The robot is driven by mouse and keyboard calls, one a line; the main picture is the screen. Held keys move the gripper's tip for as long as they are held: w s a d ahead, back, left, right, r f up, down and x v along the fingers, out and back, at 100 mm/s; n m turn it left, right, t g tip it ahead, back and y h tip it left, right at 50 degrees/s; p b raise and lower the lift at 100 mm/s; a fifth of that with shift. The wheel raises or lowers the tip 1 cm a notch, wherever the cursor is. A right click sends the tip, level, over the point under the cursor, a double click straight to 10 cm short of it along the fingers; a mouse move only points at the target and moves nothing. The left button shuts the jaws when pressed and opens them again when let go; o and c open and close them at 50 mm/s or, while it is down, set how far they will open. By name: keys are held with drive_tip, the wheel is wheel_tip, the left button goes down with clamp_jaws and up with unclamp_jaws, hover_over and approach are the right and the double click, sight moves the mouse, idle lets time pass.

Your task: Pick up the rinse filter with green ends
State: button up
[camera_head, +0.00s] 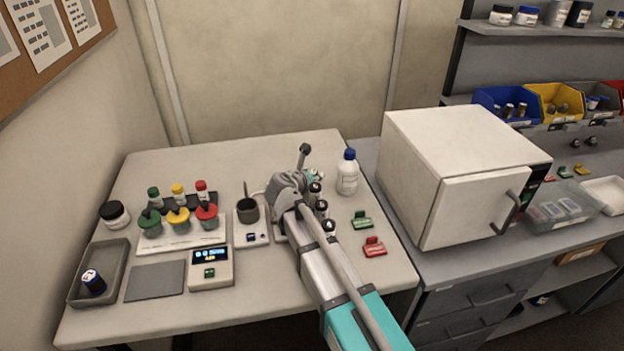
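I cannot make out for certain a rinse filter with green ends. Green things in view are a flat green piece (361,220) on the table right of my arm, a green-lidded cup (150,222) and a green-capped bottle (154,196) in a rack at the left, and a small green piece (209,272) on a device with a lit display. My arm reaches in from the lower right over the table. My gripper (290,185) is near the table's middle, mostly hidden by my wrist; its fingers cannot be told apart.
A red piece (374,246) lies near the green one. A blue-capped bottle (347,172) stands behind them. A grey tray (122,262) holds a dark cylinder (93,281). A dark cup (248,209) stands left of my wrist. A white oven-like box (455,170) fills the right counter.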

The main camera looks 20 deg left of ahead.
drive_tip(key=c, duration=0.6)
drive_tip(key=shift+r, duration=0.2)
wheel_tip(320, 180, up, 3)
drive_tip(key=p, duration=0.3)
drive_tip(key=shift+f, duration=0.1)
drive_tip(key=s+d+r+p, duration=1)
drive_tip(key=shift+f, duration=0.1)
idle(0.5)
